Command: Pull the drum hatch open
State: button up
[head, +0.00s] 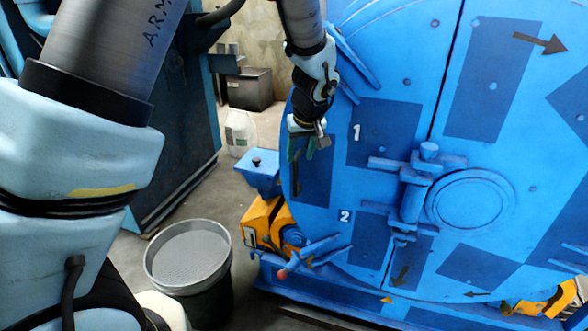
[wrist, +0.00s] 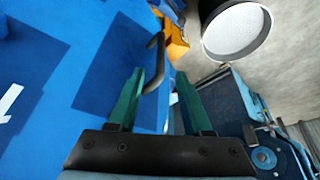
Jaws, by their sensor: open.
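The drum hatch (head: 375,180) is the big round blue face with darker blue squares, filling the right of the head view. It looks closed. A dark bent handle (head: 297,175) stands on its left part, near the rim. My gripper (head: 304,156) is at this handle, with its green fingers pointing down. In the wrist view the handle (wrist: 158,62) shows as a dark bent bar between the open fingers (wrist: 160,76), close to the left finger. I cannot tell whether they touch. The fingers hold nothing.
A blue latch (head: 411,200) and a round cover (head: 470,201) sit mid-hatch. A round grey-topped bin (head: 188,256) stands on the floor at lower left, beside orange and blue base parts (head: 262,222). A white jug (head: 240,132) stands behind. Some floor between is clear.

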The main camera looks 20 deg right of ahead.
aim_at(296, 172)
jog(key=p+x, duration=0.2)
jog(key=x, duration=0.8)
jog(key=shift+f, duration=0.15)
grip_shut()
dwell(1.2)
